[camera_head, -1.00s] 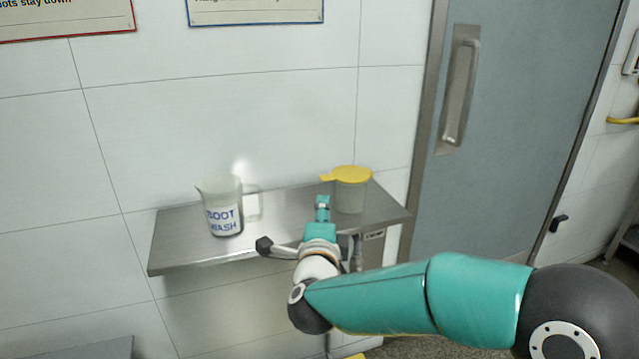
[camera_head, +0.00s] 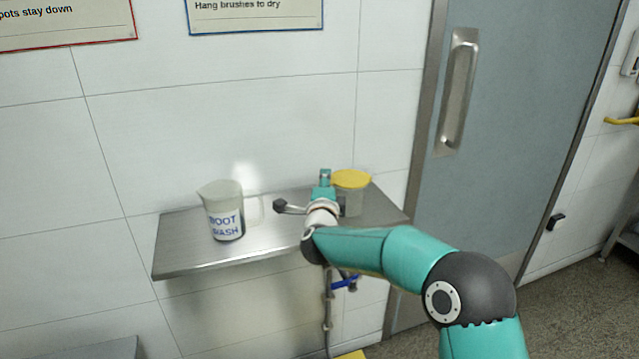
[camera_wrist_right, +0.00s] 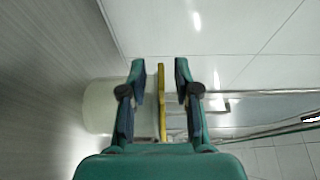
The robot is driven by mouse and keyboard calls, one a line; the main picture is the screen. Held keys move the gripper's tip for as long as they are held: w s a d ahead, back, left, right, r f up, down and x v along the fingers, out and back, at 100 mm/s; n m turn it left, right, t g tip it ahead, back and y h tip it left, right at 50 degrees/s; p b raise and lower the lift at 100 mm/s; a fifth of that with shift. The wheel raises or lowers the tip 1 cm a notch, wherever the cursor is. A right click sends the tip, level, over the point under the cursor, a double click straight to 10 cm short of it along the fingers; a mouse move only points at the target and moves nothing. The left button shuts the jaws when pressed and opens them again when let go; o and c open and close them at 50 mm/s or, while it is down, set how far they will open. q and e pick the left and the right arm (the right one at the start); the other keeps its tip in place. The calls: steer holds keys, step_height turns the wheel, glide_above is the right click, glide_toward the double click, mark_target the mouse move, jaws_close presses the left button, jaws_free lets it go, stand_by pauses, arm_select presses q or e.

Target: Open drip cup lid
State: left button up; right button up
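The drip cup (camera_head: 352,204) is a translucent pot on the right part of the metal shelf. Its yellow lid (camera_head: 351,179) lies flat on top, closed. My right gripper (camera_head: 325,174) is at the left side of the lid and hides the lid's tab in the head view. In the right wrist view my right gripper (camera_wrist_right: 160,72) is open, and the lid (camera_wrist_right: 161,110) shows edge-on between its fingers, with gaps on both sides. The cup body (camera_wrist_right: 100,106) shows at the left, partly behind a finger. My left gripper is not in view.
A jug marked BOOT WASH (camera_head: 226,224) stands on the shelf (camera_head: 185,251), left of my right gripper. The wall is close behind. A blue lever (camera_head: 345,283) is under the shelf. A grey door (camera_head: 530,110) is at the right.

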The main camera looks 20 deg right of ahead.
jaws_close()
steer(key=shift+f, duration=0.1)
